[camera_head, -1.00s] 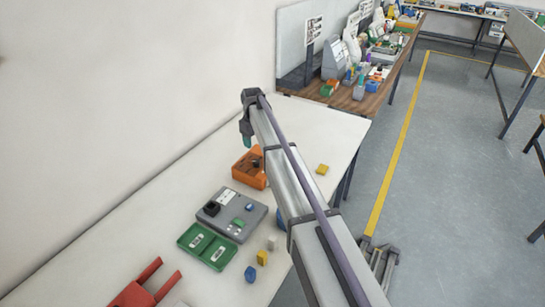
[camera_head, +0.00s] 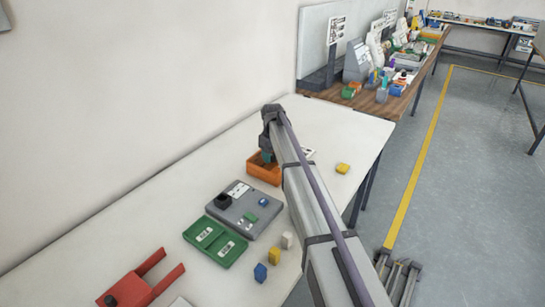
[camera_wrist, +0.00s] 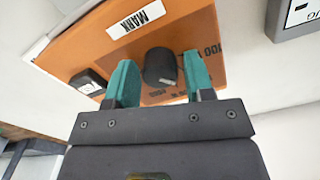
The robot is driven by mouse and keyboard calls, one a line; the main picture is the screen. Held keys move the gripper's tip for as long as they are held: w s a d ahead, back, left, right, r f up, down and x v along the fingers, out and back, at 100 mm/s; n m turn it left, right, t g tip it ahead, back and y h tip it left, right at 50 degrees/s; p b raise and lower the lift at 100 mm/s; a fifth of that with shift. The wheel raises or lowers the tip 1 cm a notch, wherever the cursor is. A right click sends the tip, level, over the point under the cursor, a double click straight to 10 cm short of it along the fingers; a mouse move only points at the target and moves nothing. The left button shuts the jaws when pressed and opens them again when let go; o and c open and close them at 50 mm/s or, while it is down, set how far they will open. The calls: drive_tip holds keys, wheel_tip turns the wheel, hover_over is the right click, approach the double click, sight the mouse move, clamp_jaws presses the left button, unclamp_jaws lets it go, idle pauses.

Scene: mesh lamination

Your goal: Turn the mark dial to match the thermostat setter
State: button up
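The orange box (camera_head: 262,175) stands on the white table under my gripper (camera_head: 267,157). In the wrist view, the box (camera_wrist: 205,25) bears a white MARK label (camera_wrist: 136,19) and a round black dial (camera_wrist: 161,67) with a small pale mark. My gripper (camera_wrist: 158,58) is open, its teal fingers on either side of the dial with gaps; I cannot tell whether they reach down around it. No thing is clearly labelled as the thermostat setter; the grey box (camera_head: 232,219) carries a black knob (camera_head: 222,201), a blue knob (camera_head: 262,202) and a green part.
A green tray (camera_head: 218,255) sits before the grey box. Blue (camera_head: 260,272), yellow (camera_head: 274,256) and white (camera_head: 287,240) blocks lie nearby, and a red fixture (camera_head: 140,285) at the front. A cluttered wooden bench stands behind.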

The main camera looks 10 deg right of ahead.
drive_tip(key=c, duration=0.7)
drive_tip(key=shift+m, duration=0.3)
drive_tip(key=m, duration=0.3)
drive_tip(key=shift+m, duration=2)
drive_tip(key=o, duration=0.9)
drive_tip(key=shift+o, duration=0.2)
